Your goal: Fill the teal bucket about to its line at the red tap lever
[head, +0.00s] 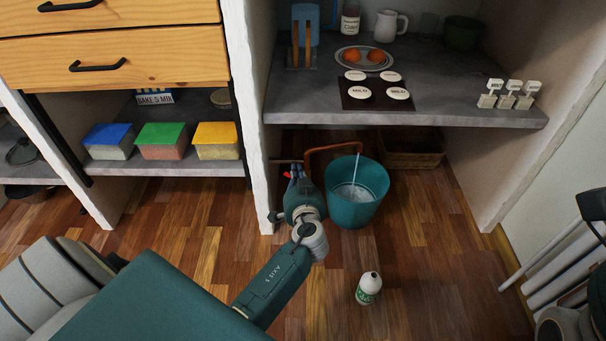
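The teal bucket (352,212) stands upright on the wood floor under the counter. A thin stream of water (356,168) falls into it from the copper-coloured spout (332,148), and whitish, stirred water shows inside. Its fill line and the exact level cannot be made out. My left gripper (296,174) is low beside the bucket's left rim, at the tap end of the pipe. A small bit of red shows by its fingertips. The lever is mostly hidden, and I cannot tell whether the fingers are open or closed on it. My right gripper is out of view.
A white bottle with a green label (368,289) stands on the floor in front of the bucket. A wicker basket (411,160) sits behind it to the right. A white wall post (250,120) is close left of my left gripper. The grey counter (450,113) overhangs the bucket.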

